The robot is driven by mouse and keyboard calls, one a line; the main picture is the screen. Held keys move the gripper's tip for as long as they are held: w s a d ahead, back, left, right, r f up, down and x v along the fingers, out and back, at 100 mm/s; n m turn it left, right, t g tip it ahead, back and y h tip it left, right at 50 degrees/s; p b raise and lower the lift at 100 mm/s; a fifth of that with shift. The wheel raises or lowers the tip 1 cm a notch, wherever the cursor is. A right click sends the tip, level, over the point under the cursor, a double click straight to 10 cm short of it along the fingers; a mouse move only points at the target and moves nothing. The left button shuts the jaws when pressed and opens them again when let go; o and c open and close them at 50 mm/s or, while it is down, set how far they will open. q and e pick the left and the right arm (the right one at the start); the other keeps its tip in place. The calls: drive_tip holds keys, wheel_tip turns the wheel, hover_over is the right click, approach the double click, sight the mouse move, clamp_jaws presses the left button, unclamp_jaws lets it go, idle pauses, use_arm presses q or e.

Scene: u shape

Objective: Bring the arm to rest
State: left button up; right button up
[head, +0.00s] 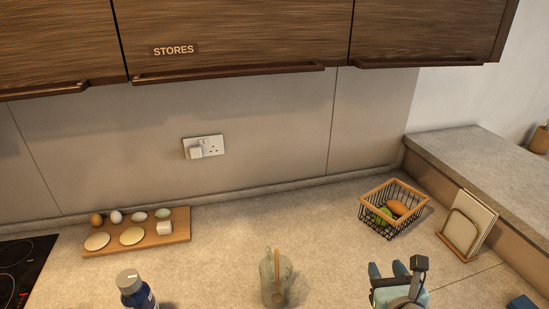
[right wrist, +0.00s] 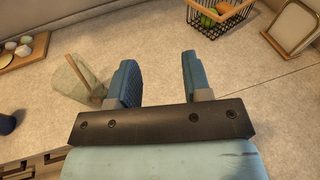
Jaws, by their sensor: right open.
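My right gripper (head: 387,270) is at the lower right of the head view, above the counter and to the right of a glass jar (head: 275,280) with a wooden utensil in it. In the right wrist view its two blue fingers (right wrist: 158,76) stand apart with only bare counter between them. The jar (right wrist: 75,82) appears left of the fingers there. My left gripper is in neither view.
A wire basket (head: 372,215) of produce and a holder with boards (head: 470,226) stand at the right. A wooden board (head: 155,240) with eggs lies left, near a black hob (head: 22,268). A blue bottle (head: 136,291) stands in front. Cabinets (head: 235,35) hang above.

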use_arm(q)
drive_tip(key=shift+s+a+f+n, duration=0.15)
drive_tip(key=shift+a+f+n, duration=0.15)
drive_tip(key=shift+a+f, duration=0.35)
use_arm(e)
drive_tip(key=s+a+f+m+g+y, duration=0.1)
drive_tip(key=s+f+m, duration=0.4)
drive_tip(key=f+m, duration=0.3)
drive_tip(key=s+a+f+m+g+y, duration=0.1)
drive_tip(key=s+f+m, duration=0.5)
drive_tip(key=m, duration=0.9)
drive_tip(key=s+a+f+m+g+y, duration=0.1)
drive_tip(key=s+f+m+g, duration=0.2)
drive_tip(key=f+m, duration=0.7)
drive_tip(key=s+m, duration=0.1)
drive_tip(key=s, duration=0.1)
drive_tip(key=shift+s+a+f, duration=0.2)
drive_tip(key=shift+s+a, duration=0.05)
drive_tip(key=shift+s, duration=0.15)
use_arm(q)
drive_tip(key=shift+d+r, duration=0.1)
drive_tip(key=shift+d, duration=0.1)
